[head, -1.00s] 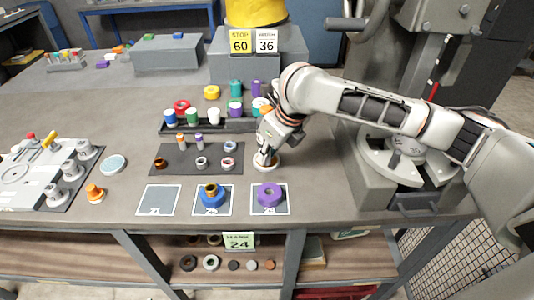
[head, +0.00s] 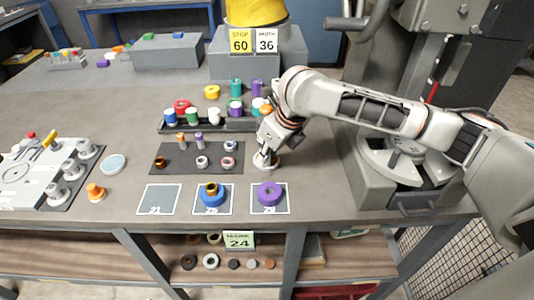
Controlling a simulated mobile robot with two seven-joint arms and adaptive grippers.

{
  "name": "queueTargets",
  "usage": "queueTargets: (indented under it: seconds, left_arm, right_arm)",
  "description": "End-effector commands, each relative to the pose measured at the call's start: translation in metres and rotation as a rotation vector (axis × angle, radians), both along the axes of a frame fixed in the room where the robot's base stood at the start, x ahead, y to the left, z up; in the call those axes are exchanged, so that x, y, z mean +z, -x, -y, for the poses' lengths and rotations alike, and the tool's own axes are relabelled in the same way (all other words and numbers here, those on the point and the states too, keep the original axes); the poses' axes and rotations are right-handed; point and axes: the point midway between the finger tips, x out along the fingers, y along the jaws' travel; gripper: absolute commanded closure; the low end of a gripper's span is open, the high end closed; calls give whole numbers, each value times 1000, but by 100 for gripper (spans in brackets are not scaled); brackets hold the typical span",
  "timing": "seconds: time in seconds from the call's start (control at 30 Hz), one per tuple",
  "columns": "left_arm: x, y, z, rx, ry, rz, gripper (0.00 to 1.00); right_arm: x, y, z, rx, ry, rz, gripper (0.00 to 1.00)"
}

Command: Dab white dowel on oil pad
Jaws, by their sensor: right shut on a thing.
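My right gripper (head: 266,157) reaches down from the upper right to the table, right of the dark mat. It is shut on a small pale piece, probably the white dowel, mostly hidden by the fingers. A small round whitish base (head: 266,167) shows right under the fingertips; I cannot tell whether it is part of the held piece or a separate pad. A flat pale blue round disc (head: 113,164), possibly the oil pad, lies at the left, well apart from the gripper. My left gripper is not in view.
The dark mat (head: 175,165) holds several small rings and pegs. Behind it a black rack (head: 183,128) holds coloured cylinders. In front are three square cards, one bare (head: 159,200), one with a blue ring (head: 212,197), one with a purple ring (head: 269,195). A grey press stands at right.

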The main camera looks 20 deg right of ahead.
Motion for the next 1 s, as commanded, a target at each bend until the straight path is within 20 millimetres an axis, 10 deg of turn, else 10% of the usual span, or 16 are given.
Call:
queueTargets:
  seconds: [1.0]
  left_arm:
    - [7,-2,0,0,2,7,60]
  right_arm:
    - [-3,0,0,0,0,-1,100]
